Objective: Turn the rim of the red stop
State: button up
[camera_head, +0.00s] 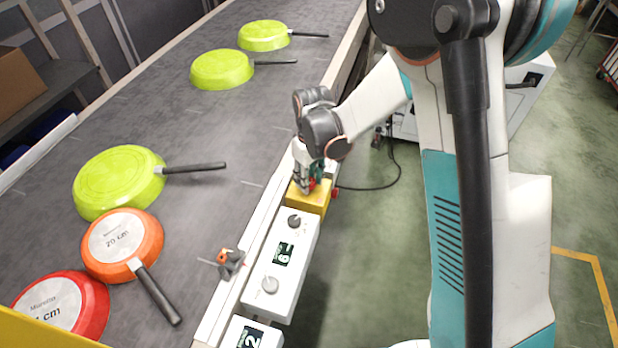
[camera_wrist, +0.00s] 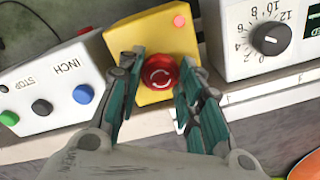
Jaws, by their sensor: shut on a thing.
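The red stop (camera_wrist: 160,72) is a round mushroom button with pale curved arrows on its face. It sits on a yellow box (camera_wrist: 126,40), which also shows at the conveyor's edge in the head view (camera_head: 318,201). My gripper (camera_wrist: 162,66) is over the box, with one teal-and-grey finger on each side of the red stop, shut on its rim. In the head view my gripper (camera_head: 306,182) points down at the box and mostly hides the red stop.
A white control box (camera_head: 290,250) with knobs and a display stands beside the yellow box. A box marked INCH and STOP (camera_wrist: 50,85) is on the other side. Green pans (camera_head: 115,180), an orange pan (camera_head: 115,240) and a red pan (camera_head: 85,310) lie on the conveyor (camera_head: 235,120).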

jog(key=m, duration=0.5)
jog(key=shift+m, duration=0.3)
dwell(0.4)
jog(key=o, duration=1.1)
jog(key=shift+r, duration=0.1)
jog(key=r, duration=1.1)
jog(key=shift+d+r, duration=0.2)
jog(key=shift+r, duration=0.2)
